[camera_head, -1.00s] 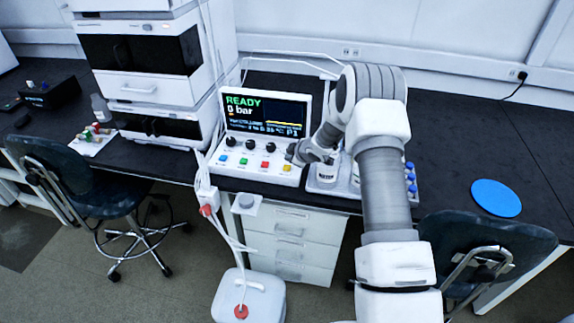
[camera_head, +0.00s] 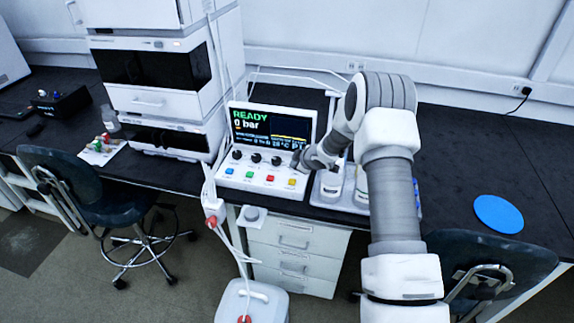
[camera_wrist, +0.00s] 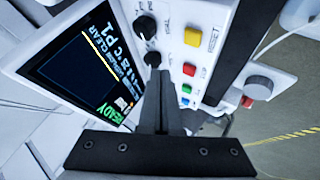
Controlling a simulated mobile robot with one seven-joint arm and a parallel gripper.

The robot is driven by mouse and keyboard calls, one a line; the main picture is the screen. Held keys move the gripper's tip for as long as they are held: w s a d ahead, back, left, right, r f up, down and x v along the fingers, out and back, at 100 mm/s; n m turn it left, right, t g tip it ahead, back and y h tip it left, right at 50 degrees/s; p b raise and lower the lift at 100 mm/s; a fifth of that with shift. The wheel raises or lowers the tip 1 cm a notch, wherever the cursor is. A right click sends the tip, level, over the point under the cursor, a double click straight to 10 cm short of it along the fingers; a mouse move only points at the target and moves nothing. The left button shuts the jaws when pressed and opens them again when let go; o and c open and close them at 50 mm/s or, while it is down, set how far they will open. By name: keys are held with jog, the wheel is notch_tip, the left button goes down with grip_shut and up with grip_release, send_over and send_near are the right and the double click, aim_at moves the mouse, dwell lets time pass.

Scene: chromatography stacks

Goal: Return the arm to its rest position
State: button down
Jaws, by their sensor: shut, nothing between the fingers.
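My gripper (camera_head: 301,160) is at the right end of the control panel (camera_head: 225,173), close to its row of black knobs. The arm comes in from the lower right of the head view. In the wrist view my gripper (camera_wrist: 160,75) has its fingers together with nothing between them, in front of the panel face near the black knobs (camera_wrist: 146,26). The panel's screen (camera_head: 267,124) reads READY and 0 bar. Coloured buttons (camera_head: 270,178) run along the panel's lower edge. I cannot tell whether the fingertips touch the panel.
A white tray (camera_head: 318,197) with bottles stands right of the panel, partly behind my arm. A stacked white instrument (camera_head: 165,105) stands to the left. A blue disc (camera_head: 498,213) lies on the bench at right. Chairs (camera_head: 88,190) stand in front. A white canister (camera_head: 225,305) is on the floor.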

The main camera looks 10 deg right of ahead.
jog(key=s+d+r+m+h, duration=0.2)
jog(key=s+r, duration=0.3)
jog(key=r, duration=0.4)
jog(key=s+d+r+m+h, duration=0.15)
jog(key=s+r, duration=0.25)
jog(key=r, duration=0.5)
jog(key=s+d+r+m+h, duration=0.1)
jog(key=s+r+m, duration=0.3)
jog(key=r, duration=0.5)
jog(key=s+a+r+m+g, duration=0.1)
jog(key=s+a+r+m, duration=0.1)
jog(key=s, duration=1.4)
jog(key=s+a+r+m+g+y, duration=0.1)
jog(key=s+a+r+m+g, duration=0.1)
jog(key=s, duration=1.4)
jog(key=shift+s+a+r+m, duration=0.15)
jog(key=shift+a+r+m, duration=0.3)
jog(key=shift+a+m, duration=0.2)
jog(key=shift+y, duration=0.25)
